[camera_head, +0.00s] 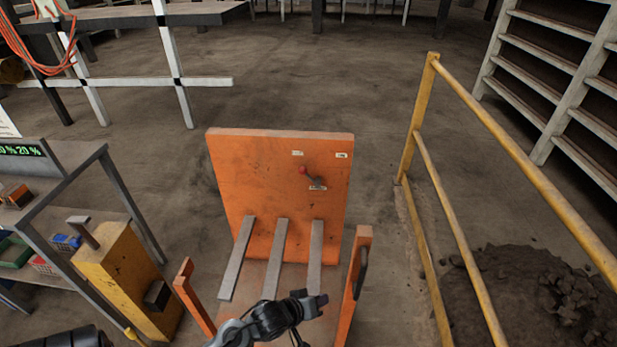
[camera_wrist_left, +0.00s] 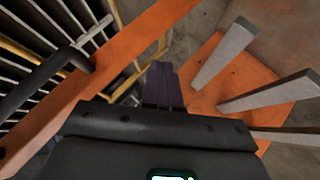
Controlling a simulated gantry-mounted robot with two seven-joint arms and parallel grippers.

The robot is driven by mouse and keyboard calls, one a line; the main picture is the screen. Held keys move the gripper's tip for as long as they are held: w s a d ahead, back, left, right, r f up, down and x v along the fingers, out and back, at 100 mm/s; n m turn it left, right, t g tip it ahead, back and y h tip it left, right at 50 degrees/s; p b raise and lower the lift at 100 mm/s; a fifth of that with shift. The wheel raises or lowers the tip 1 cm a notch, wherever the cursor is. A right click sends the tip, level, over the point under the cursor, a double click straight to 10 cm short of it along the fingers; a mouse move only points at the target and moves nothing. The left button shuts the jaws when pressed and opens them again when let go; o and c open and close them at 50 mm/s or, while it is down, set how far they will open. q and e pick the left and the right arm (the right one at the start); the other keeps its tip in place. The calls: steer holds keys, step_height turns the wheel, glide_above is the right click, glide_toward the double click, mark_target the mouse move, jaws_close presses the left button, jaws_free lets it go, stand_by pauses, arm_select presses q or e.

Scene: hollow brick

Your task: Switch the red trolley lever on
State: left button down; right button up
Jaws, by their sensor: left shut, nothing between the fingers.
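The orange trolley (camera_head: 250,165) stands in the middle of the head view, with an upright back panel and grey slats across its bed. A small lever with a red knob (camera_head: 303,170) sits on the upper right of the panel. Its knob points up-left from a grey base; I cannot tell whether this is on or off. My left gripper (camera_head: 320,304) is shut and empty, low over the near end of the trolley and well apart from the lever. Its closed dark fingers (camera_wrist_left: 163,85) show in the left wrist view, where the lever is not seen. My right gripper is not in view.
An orange post with a black handle (camera_head: 361,272) stands just right of my left gripper. A yellow railing (camera_head: 428,170) and a dark rubble heap (camera_head: 530,295) lie further right. A yellow box (camera_head: 125,275) and a workbench (camera_head: 85,160) stand left. The floor behind the trolley is clear.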

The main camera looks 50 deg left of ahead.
arm_select(q)
steer(key=w+a+f+n+t+y+b, duration=0.1)
steer(key=w+a+n+t+b, duration=0.3)
steer(key=a, duration=0.4)
steer(key=w+a+f+n+t+y+b, duration=0.1)
steer(key=w+a+n+t, duration=0.1)
steer(key=w+a+n, duration=0.5)
steer(key=s+a+r+n+t+y+b, duration=0.1)
steer(key=s+a+n+t+y+b, duration=0.1)
steer(key=a+n, duration=0.3)
steer(key=s+a+r+n+t+y+b, duration=0.1)
steer(key=a+n+y+b, duration=0.4)
steer(key=a, duration=0.9)
steer(key=shift+s+a+r+n+t, duration=0.2)
steer(key=shift+s+r+n+t, duration=0.1)
steer(key=shift+s+n+t, duration=0.15)
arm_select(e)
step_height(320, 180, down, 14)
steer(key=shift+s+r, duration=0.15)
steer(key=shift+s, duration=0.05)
arm_select(q)
steer(key=shift+w, duration=0.15)
steer(key=d+r+b+x, duration=0.2)
steer(key=b+x, duration=0.4)
steer(key=x, duration=0.6)
steer(key=shift+w+r, duration=0.25)
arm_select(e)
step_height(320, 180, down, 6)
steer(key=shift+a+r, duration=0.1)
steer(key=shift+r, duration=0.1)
